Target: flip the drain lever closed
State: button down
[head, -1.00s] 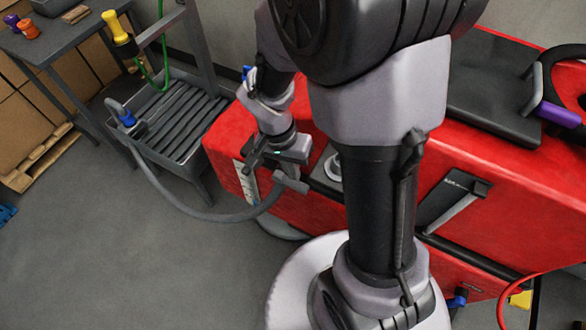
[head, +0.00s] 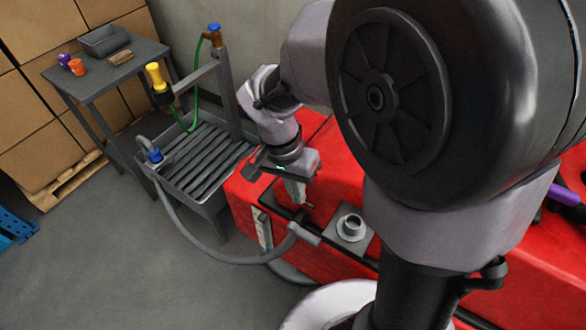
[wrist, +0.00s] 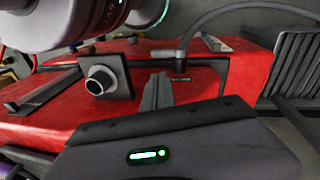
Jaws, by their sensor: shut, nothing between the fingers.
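The red scrubber tank (head: 335,170) stands under my arm, and it also shows in the wrist view (wrist: 210,100). I cannot make out the drain lever for certain in either current view; my arm hides much of the tank's right part. My gripper (head: 298,200) is shut and empty, pointing down above the tank's left end. It is close to the fitting (head: 304,233) where the grey hose (head: 192,238) meets the tank. In the wrist view the closed fingers (wrist: 157,88) show between a round port and the hose elbow (wrist: 180,60).
The round port (head: 352,228) on a grey plate stands right of the fitting. A slatted grey basin (head: 205,165) with a tap and green hose is at the left, before a small table (head: 105,65). The floor (head: 90,265) at the lower left is clear.

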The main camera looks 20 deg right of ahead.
jog(key=shift+w+a+r+p, duration=0.1)
jog(key=shift+a+r+p, duration=0.1)
jog(key=shift+r, duration=0.55)
jog(key=shift+w+a+r+p, duration=0.1)
jog(key=shift+r+p, duration=0.05)
jog(key=shift+r, duration=0.6)
